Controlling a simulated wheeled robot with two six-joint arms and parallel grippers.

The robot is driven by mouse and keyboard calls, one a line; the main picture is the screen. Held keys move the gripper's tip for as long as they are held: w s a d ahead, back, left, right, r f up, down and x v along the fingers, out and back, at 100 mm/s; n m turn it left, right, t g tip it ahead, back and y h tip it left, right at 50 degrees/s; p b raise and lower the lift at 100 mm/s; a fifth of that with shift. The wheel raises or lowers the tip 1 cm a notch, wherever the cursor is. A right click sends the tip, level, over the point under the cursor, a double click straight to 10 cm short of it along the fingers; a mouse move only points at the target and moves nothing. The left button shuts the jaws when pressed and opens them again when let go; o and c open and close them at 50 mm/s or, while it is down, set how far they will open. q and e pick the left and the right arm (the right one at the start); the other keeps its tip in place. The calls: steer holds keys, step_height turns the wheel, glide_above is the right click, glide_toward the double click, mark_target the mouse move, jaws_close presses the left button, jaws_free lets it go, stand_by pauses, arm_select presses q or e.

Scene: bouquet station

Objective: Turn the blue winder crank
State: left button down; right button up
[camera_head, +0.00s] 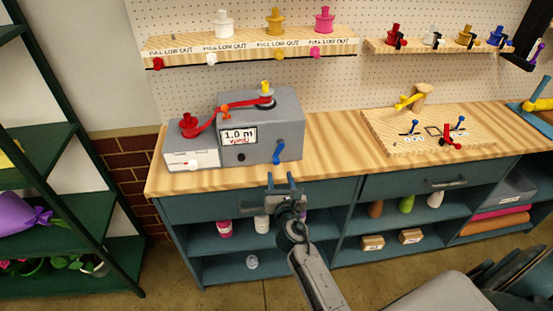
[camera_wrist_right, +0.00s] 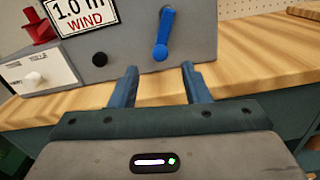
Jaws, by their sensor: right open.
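The blue winder crank (camera_head: 278,151) is on the front face of the grey winder box (camera_head: 262,125), near its right end. In the right wrist view the crank (camera_wrist_right: 163,33) hangs with its knob end low, just beyond my fingertips. My right gripper (camera_head: 282,178) is open, with its two blue fingers pointing at the crank from the front. In the right wrist view the fingers (camera_wrist_right: 160,72) are spread below the crank, with nothing between them. The box's sign (camera_head: 238,135) reads 1.0 m WIND. My left gripper is not in view.
A black knob (camera_wrist_right: 99,60) is left of the crank. Red ribbon (camera_head: 222,118) runs across the box top from a red spool (camera_head: 189,125). A wooden board (camera_head: 430,135) with pegs lies to the right. The bench top (camera_head: 325,150) between them is clear.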

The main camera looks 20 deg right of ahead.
mark_target(277, 163)
steer(key=x, duration=0.8)
steer(key=shift+w+f, duration=0.1)
steer(key=shift+w, duration=0.05)
jaws_close()
